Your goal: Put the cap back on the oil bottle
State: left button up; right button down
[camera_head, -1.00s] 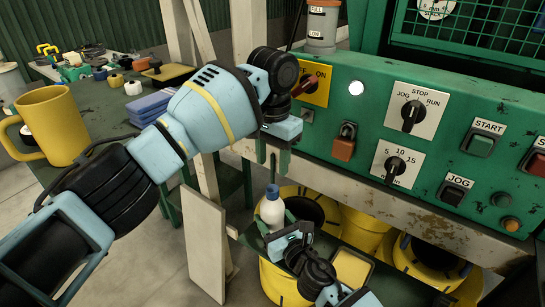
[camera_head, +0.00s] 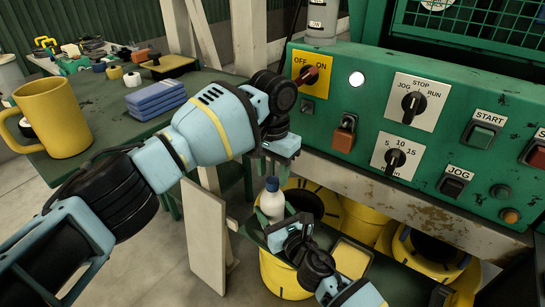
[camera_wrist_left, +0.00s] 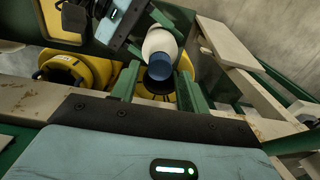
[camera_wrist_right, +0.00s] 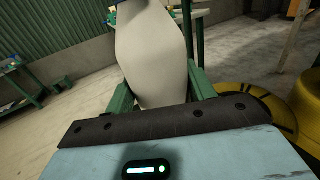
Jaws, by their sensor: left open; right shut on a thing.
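The oil bottle (camera_head: 271,206) is white and stands upright, with a blue cap (camera_head: 272,184) at its top. My right gripper (camera_head: 281,226) is shut on the bottle, low in the head view. In the right wrist view the bottle's pale body (camera_wrist_right: 152,52) fills the space between the fingers; its top is cut off. My left gripper (camera_head: 272,174) is open and points down just over the cap. In the left wrist view the blue cap (camera_wrist_left: 164,67) shows between the two open fingers, with the white bottle (camera_wrist_left: 160,43) behind it. I cannot tell whether the fingers touch it.
A green control panel (camera_head: 375,110) with switches stands close behind the left gripper. A yellow mug (camera_head: 55,122) and a blue stack (camera_head: 155,100) are on the green table at left. A pale post (camera_head: 203,240) stands left of the bottle.

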pick_arm(q)
jog(key=shift+f, duration=1.05)
jog(key=shift+c, duration=0.5)
grip_shut()
jog(key=shift+o, duration=1.2)
grip_release()
notch_tip(320, 180, up, 12)
pick_arm(e)
jog(key=shift+c, duration=2.2)
grip_release()
